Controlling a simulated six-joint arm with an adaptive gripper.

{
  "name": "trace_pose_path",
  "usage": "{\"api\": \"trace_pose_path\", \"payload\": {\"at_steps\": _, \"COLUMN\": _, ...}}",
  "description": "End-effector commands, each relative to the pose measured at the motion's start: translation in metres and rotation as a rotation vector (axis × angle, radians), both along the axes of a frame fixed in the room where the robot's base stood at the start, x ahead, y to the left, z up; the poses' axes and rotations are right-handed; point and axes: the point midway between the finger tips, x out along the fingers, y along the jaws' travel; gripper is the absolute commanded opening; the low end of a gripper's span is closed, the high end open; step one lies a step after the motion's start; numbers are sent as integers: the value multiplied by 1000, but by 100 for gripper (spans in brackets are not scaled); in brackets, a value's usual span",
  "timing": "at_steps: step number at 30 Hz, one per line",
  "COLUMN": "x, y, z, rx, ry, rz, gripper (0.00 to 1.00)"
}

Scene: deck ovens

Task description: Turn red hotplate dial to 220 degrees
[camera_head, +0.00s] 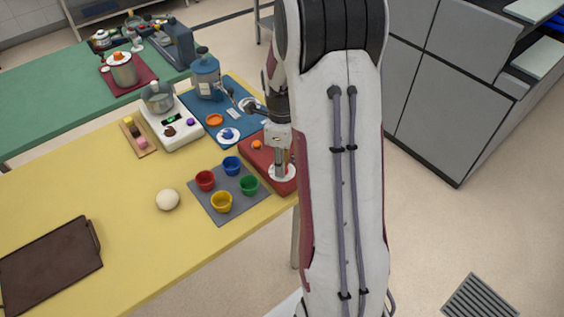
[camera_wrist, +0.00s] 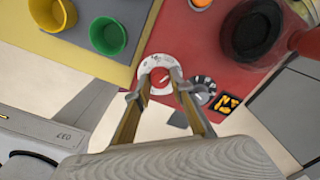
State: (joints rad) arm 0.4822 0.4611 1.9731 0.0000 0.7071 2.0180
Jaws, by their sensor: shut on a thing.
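The red hotplate (camera_head: 252,153) stands at the right edge of the yellow table; it fills the upper right of the wrist view (camera_wrist: 195,45). Its dial has a white marked ring (camera_wrist: 148,66) around a red knob (camera_wrist: 160,77) with a pale pointer line. The ring's numbers are too small to read. The white ring also shows in the head view (camera_head: 285,176), partly hidden under my gripper (camera_head: 280,172). In the wrist view my gripper's fingers (camera_wrist: 157,88) come from below, one on each side of the knob, shut on it.
A dark grey dial (camera_wrist: 202,91) and a yellow-marked black panel (camera_wrist: 228,103) sit right of the knob. A black round piece (camera_wrist: 257,32) lies nearby. Green (camera_head: 249,185), blue (camera_head: 231,165), red (camera_head: 205,180) and yellow (camera_head: 221,202) cups stand left on a grey mat (camera_head: 228,187).

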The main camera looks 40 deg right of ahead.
Motion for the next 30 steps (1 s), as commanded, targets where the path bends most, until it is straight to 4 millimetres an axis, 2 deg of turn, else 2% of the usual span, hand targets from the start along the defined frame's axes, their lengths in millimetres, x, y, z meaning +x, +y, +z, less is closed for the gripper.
{"api": "trace_pose_path", "payload": {"at_steps": 18, "x": -1, "y": 0, "z": -1, "rx": 0, "ry": 1, "rz": -515, "gripper": 1}}
{"api": "trace_pose_path", "payload": {"at_steps": 30, "x": -1, "y": 0, "z": -1, "rx": 1, "ry": 3, "rz": -743, "gripper": 1}}
